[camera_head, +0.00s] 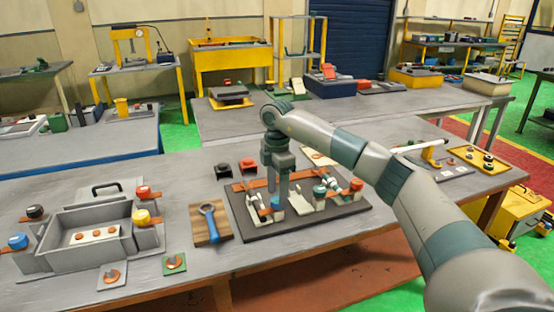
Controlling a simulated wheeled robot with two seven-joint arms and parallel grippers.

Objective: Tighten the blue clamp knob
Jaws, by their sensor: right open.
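My right gripper (278,198) points down over the dark fixture board (345,213) on the near table. It is open, and its fingertips are at a small blue knob (277,204) on the board, which they partly hide. I cannot tell whether they touch it. The board also carries a red knob (356,184), a teal knob (319,190) and orange bars. Another blue knob (18,240) stands at the left side of a grey box fixture (62,250), far from the gripper. My left gripper is out of view.
A blue wrench (209,219) lies on a wooden block beside the board. The grey box has black, red and yellow knobs (141,216). Small black and red blocks (248,166) stand behind the board. A yellow tray (477,161) is at the right. The table's front edge is clear.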

